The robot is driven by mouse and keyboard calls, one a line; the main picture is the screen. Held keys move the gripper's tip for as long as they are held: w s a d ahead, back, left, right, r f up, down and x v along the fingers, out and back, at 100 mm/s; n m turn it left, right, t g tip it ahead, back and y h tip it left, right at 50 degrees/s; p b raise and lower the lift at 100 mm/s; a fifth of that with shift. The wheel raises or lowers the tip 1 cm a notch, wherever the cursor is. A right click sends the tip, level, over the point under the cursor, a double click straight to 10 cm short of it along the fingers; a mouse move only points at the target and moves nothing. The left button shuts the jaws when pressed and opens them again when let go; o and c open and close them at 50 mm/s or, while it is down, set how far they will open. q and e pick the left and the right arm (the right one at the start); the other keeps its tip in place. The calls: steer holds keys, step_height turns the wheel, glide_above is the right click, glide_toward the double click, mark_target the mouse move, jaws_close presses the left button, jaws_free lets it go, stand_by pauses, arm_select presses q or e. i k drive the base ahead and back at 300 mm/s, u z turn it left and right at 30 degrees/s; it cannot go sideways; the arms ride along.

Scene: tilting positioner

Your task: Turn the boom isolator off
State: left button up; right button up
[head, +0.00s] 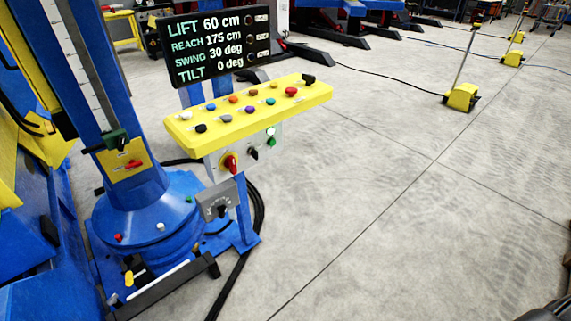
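No label that I can read names the boom isolator. A red handle on a yellow plate (129,166) sits low on the blue column. A grey box with a black rotary knob (218,207) hangs below the console. I cannot tell which of these is the boom isolator, nor read their on or off marks. Neither of my grippers can be made out in the head view.
The yellow console top (250,104) carries several coloured buttons. A black display (216,46) above it reads lift 60 cm, reach 175 cm, swing 30 deg, tilt 0 deg. Black cables (258,215) lie behind the blue base.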

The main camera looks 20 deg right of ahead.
mark_target(230, 162)
steer(key=z, duration=0.6)
steer(key=k, duration=0.55)
steer(key=z, duration=1)
steer(key=i, duration=0.8)
steer(key=u, duration=0.55)
